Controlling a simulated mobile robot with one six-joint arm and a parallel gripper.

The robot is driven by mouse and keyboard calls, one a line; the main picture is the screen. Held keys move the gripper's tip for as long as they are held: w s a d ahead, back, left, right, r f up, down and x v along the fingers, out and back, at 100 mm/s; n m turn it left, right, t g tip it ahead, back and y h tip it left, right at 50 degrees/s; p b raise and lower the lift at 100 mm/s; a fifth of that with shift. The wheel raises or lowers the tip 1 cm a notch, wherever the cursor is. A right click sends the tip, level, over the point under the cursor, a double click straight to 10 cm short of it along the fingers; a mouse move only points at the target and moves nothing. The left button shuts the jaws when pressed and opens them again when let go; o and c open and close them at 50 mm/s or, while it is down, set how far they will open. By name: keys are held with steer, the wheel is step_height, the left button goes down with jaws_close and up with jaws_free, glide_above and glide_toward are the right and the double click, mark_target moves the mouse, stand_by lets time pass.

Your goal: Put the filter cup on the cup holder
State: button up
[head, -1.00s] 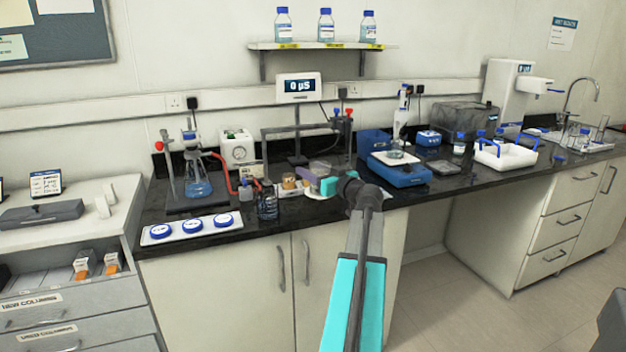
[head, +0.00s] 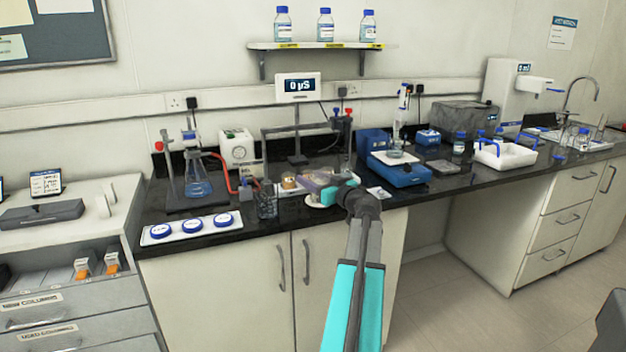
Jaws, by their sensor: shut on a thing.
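A small gold-brown round part (head: 289,182) sits just to the left.
A wire basket (head: 267,203) stands left of the gripper, near the front edge. A white tray with blue-ringed discs (head: 191,228) lies further left. A blue balance (head: 400,172) stands to the right. A dark frame with red and blue knobs (head: 345,118) rises behind.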

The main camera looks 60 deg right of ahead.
steer(key=shift+f, duration=0.2)
stand_by(0.3)
steer(key=o, duration=1.1)
steer(key=shift+r, duration=0.2)
steer(key=b+v, duration=0.1)
steer(key=v, duration=1.1)
steer(key=shift+a+b, duration=0.1)
steer(key=shift+b, duration=0.2)
